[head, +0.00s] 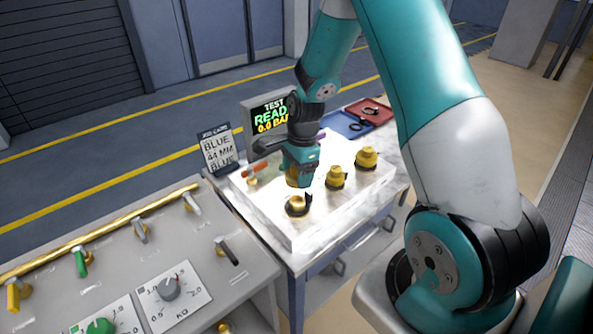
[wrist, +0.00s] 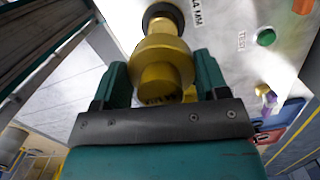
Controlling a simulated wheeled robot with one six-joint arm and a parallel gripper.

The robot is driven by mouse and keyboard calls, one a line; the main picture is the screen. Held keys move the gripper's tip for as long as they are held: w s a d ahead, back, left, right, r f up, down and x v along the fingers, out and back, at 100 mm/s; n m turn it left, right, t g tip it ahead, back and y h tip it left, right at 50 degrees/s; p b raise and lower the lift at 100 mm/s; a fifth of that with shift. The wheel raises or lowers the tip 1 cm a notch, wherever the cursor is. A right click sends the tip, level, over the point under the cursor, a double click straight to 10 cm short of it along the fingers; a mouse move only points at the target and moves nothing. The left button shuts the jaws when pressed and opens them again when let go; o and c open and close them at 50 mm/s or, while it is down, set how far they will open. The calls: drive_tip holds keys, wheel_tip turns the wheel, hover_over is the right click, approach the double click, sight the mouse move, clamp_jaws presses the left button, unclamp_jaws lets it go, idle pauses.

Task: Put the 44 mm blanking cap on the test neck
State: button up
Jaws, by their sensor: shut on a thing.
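My gripper (head: 297,170) is shut on a brass-yellow cap (wrist: 162,72), held between its two teal fingers over the white top of the bench unit. The cap also shows below the fingers in the head view (head: 293,180). Beyond the cap in the wrist view is a brass piece in a dark ring (wrist: 160,14), beside a label whose readable part ends in "4 MM". I cannot tell whether the cap touches it. I cannot tell for sure which fitting is the test neck.
Two more brass caps (head: 335,178) (head: 366,157) stand to the right. An orange handle (head: 254,168) is at the left. Behind are a job card (head: 219,150) reading BLUE 44 MM BLUE, a test display (head: 270,115), and blue (head: 346,123) and red (head: 370,111) trays.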

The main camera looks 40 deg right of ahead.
sight(296, 200)
drive_tip(key=shift+f+b, duration=2.1)
drive_tip(key=shift+f, duration=0.8)
drive_tip(key=shift+f+b, duration=0.65)
drive_tip(key=shift+f, duration=0.7)
drive_tip(key=o, duration=1)
drive_tip(key=shift+r, duration=0.1)
drive_tip(key=r, duration=0.5)
drive_tip(key=d+r+b, duration=0.1)
drive_tip(key=r, duration=0.5)
drive_tip(key=d+r+b, duration=0.1)
drive_tip(key=r, duration=0.5)
drive_tip(key=shift+r, duration=0.1)
